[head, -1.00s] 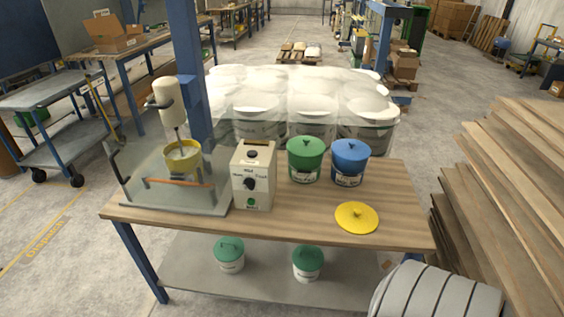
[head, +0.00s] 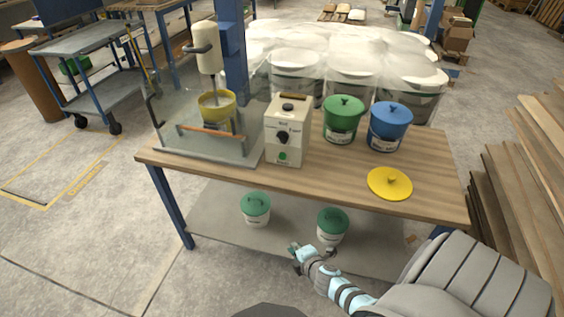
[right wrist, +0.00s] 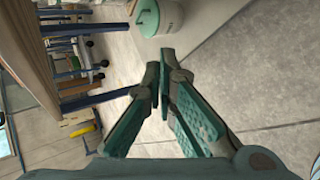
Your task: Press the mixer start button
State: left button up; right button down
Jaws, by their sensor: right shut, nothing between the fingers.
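The mixer control box (head: 287,130) is a pale box on the wooden table, with a black dial on its front and a green button (head: 283,156) low on that face. The mixer (head: 208,62) stands left of it, over a yellow bucket (head: 216,106) behind a clear guard with an orange handle. My right gripper (head: 296,250) is low in front of the table, below the tabletop and well apart from the button. In the right wrist view its fingers (right wrist: 160,85) come together at the tips with nothing between them. My left gripper is not in view.
A green-lidded bucket (head: 343,122), a blue bucket (head: 388,128) and a yellow lid (head: 390,184) are on the table, right of the box. Two small green-lidded tubs (head: 256,208) stand on the lower shelf (head: 215,238), close to my right gripper. Wooden planks are at the right.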

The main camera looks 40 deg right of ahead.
aim_at(282, 156)
jog(key=w+r+n+t, duration=0.2)
jog(key=w+r+n, duration=0.1)
jog(key=r, duration=0.3)
jog(key=w+r+n+t+b, duration=0.1)
jog(key=w+r+n+t, duration=0.1)
jog(key=w+r+n, duration=0.2)
jog(key=w+r+n+t, duration=0.2)
jog(key=w+r, duration=0.3)
jog(key=r, duration=0.3)
jog(key=shift+w+d+n+b, duration=0.25)
jog(key=shift+w+n+b, duration=0.15)
jog(key=shift+n, duration=0.5)
jog(key=shift+f, duration=0.1)
jog(key=w+d+b, duration=0.1)
jog(key=d, duration=0.1)
jog(key=w+d+b, duration=0.1)
jog(key=w+d, duration=0.1)
jog(key=w+d+b, duration=0.1)
jog(key=d, duration=0.1)
jog(key=shift+w+d+f, duration=0.15)
jog(key=shift+w+d, duration=0.1)
jog(key=shift+d, duration=0.05)
jog(key=shift+w+d, duration=0.2)
jog(key=shift+d, duration=0.15)
jog(key=shift+w+d+b, duration=0.25)
jog(key=shift+d+b, duration=0.1)
jog(key=shift+b, duration=0.05)
